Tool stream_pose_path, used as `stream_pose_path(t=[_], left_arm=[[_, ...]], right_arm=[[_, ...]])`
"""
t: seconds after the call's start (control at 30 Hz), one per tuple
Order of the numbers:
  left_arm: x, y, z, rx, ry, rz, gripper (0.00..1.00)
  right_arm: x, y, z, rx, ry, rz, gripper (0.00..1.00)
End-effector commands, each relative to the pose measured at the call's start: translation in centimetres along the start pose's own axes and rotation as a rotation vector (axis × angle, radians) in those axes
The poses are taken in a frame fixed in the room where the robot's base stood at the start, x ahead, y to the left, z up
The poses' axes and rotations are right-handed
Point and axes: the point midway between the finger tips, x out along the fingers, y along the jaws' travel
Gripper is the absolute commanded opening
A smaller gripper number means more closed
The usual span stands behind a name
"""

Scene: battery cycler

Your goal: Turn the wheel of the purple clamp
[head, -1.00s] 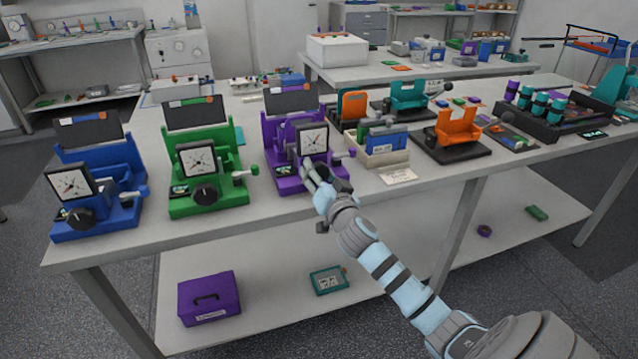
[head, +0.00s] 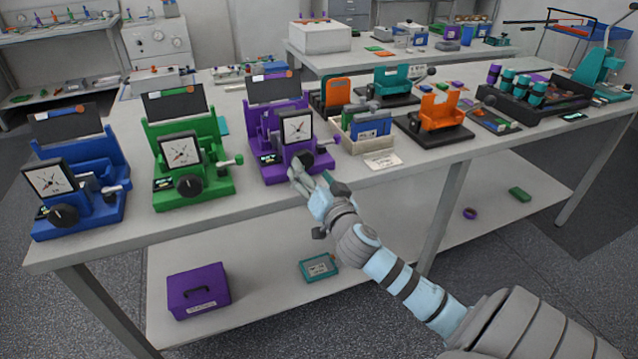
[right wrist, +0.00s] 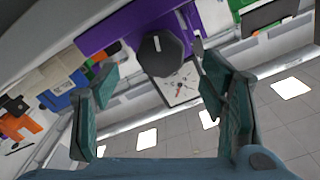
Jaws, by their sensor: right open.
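The purple clamp (head: 268,138) stands near the front edge of the table, with a white dial gauge (head: 297,128) on its front. Its wheel, a black faceted knob (head: 303,162), sits below the gauge. My right gripper (head: 312,177) is just in front of and below the wheel in the head view. In the right wrist view the gripper (right wrist: 158,82) is open and empty, its two green-padded fingers spread wide. The wheel (right wrist: 161,54) shows between and beyond the fingertips, apart from them. My left gripper is not in view.
Similar green (head: 187,150) and blue (head: 75,178) clamps stand to the left. A beige bin of cards (head: 366,137) and an orange device (head: 440,112) stand to the right. A side lever (head: 327,141) sticks out right of the purple clamp. The table's front edge lies under the gripper.

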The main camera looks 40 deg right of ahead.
Motion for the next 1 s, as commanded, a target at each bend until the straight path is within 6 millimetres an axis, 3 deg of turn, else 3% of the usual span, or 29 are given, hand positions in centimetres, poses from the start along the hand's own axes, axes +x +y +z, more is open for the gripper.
stream_pose_path(t=[0.1, 0.3, 1.0], left_arm=[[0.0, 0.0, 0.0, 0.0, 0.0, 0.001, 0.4], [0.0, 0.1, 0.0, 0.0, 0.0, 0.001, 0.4], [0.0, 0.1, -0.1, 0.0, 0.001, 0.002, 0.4]], right_arm=[[-3.2, 0.0, 0.1, -0.002, -0.003, -0.002, 0.66], [-6.1, 0.0, 0.0, 0.001, 0.0, -0.001, 0.66], [-6.2, 0.0, 0.0, 0.001, 0.001, -0.001, 0.66]])
